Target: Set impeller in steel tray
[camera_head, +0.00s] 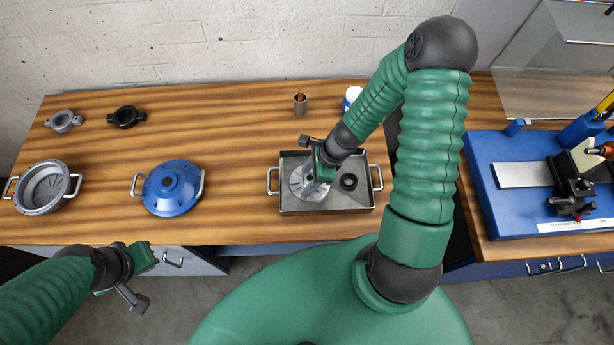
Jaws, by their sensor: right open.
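The impeller (299,190), a silver-grey finned disc, lies in the left half of the steel tray (285,206), partly hidden by my right gripper. My right gripper (316,181) is open, low over the impeller's right side; I cannot tell whether it touches it. A small black ring (348,182) lies in the right half of the tray. The tray is shallow and rectangular, with a handle at each end.
A blue round cover (170,188) and a grey round housing (44,187) sit left of the tray. Two small flanged parts, grey (64,121) and black (126,117), and a metal cylinder (300,104) stand behind. A blue fixture (490,212) is on the right bench.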

